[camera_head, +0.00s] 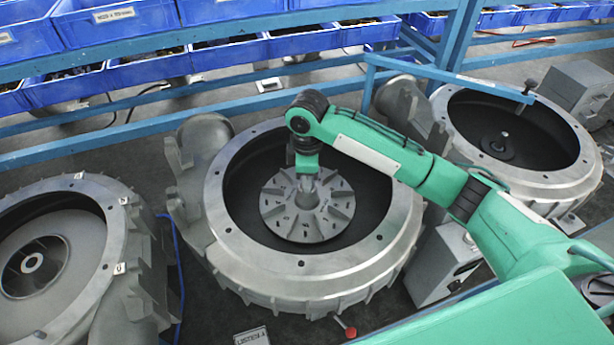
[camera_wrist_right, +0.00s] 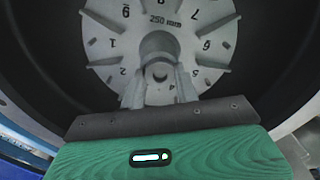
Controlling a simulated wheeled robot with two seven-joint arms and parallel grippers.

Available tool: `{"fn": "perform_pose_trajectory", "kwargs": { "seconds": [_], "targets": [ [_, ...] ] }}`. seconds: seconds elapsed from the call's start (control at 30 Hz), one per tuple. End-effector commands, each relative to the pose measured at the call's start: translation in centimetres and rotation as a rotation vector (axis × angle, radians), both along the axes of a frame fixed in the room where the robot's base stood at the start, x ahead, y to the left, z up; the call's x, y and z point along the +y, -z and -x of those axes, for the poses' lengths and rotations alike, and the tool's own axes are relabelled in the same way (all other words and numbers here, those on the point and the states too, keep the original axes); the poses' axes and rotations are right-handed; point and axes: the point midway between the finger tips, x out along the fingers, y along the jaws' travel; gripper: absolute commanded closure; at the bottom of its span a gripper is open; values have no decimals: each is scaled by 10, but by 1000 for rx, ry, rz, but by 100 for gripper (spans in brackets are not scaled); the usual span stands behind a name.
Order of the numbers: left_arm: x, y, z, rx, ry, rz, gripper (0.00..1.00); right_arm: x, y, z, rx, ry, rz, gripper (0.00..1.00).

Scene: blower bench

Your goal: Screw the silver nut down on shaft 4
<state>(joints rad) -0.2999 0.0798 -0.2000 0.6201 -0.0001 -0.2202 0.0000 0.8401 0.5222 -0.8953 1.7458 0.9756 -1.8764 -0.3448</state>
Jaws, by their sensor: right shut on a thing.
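My right gripper (camera_head: 306,182) reaches down into the middle round housing, over the centre of a grey finned disc (camera_head: 288,218). In the right wrist view the disc (camera_wrist_right: 112,22) carries printed numbers and "250 mm". The gripper's two pale fingers (camera_wrist_right: 159,80) are shut on a small round silver piece, which I take to be the silver nut (camera_wrist_right: 160,70), at the disc's hub. The fingers hide most of it, and I cannot tell how far down it sits. The shaft under it is hidden. My left gripper is not in view.
The middle housing's rim (camera_head: 235,245) surrounds the disc, with dark space between. Another housing (camera_head: 100,290) stands at left, and one (camera_head: 560,190) at right with a dark interior. Blue shelves with bins (camera_head: 150,70) line the back. A grey box (camera_head: 440,265) stands between housings.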

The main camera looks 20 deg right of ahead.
Motion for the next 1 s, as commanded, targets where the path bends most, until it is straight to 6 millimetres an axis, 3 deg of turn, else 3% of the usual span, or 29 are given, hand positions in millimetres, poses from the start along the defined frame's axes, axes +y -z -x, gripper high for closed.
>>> {"fn": "perform_pose_trajectory", "kwargs": {
  "seconds": [0.43,0.77,0.8,0.83,1.0],
  "targets": [
    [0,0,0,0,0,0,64,1,3,2,6,522,1,100],
    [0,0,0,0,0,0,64,0,4,2,7,595,3,100],
    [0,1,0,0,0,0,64,0,4,2,7,594,3,66],
    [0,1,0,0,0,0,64,0,4,2,7,594,3,60],
    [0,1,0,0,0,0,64,0,4,2,8,592,3,59]
  ]
}}
